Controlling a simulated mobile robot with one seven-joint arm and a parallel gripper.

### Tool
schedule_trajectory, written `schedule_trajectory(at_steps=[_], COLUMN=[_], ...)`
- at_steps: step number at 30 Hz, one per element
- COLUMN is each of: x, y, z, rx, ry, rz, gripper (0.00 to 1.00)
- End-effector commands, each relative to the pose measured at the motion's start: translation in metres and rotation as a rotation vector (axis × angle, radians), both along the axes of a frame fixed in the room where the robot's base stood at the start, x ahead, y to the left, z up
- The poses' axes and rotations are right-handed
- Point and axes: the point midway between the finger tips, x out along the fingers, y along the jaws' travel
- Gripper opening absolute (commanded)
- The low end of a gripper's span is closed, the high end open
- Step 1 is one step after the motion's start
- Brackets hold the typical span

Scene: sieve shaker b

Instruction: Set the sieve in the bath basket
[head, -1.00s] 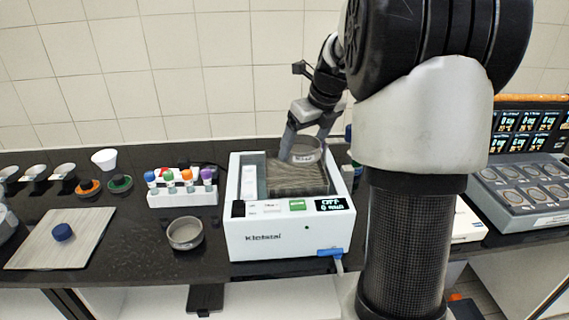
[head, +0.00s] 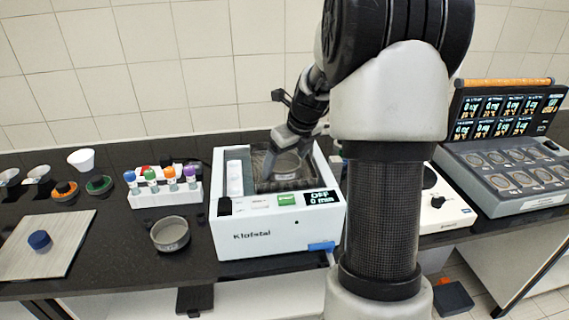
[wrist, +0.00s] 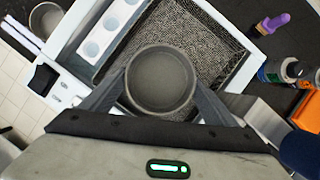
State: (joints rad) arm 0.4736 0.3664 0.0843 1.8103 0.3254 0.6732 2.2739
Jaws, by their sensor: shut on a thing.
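My gripper (head: 284,158) is shut on a round grey sieve (head: 289,168), one finger on each side of its rim. In the wrist view, the sieve (wrist: 160,78) is between the two fingertips (wrist: 160,90), level and empty-looking. It is over or inside the dark mesh basket (wrist: 203,40) of the white bath (head: 262,238). The basket (head: 260,162) also shows in the head view, partly hidden by my gripper and arm. I cannot tell if the sieve touches the basket floor. The bath display reads OFF.
A second round metal pan (head: 170,235) stands on the dark counter left of the bath. A rack of capped tubes (head: 165,193) is behind it. A board with a blue cap (head: 39,240) lies far left. A multi-well instrument (head: 505,175) stands at right.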

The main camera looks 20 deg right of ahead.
Motion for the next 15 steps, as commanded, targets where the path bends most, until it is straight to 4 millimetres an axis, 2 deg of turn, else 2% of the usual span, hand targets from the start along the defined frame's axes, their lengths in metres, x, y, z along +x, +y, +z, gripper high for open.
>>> schedule_trajectory(at_steps=[10, 11, 13, 15], x=[0.0004, 0.0003, 0.0002, 0.0003], y=[0.0001, 0.0001, 0.0001, 0.0001], z=[-0.0032, -0.0030, -0.0027, -0.0026], rx=[0.000, 0.000, 0.000, 0.000], ry=[-0.001, -0.001, -0.001, -0.001], rz=[0.001, 0.000, 0.001, 0.001], gripper=[0.56, 0.84, 0.96, 1.00])
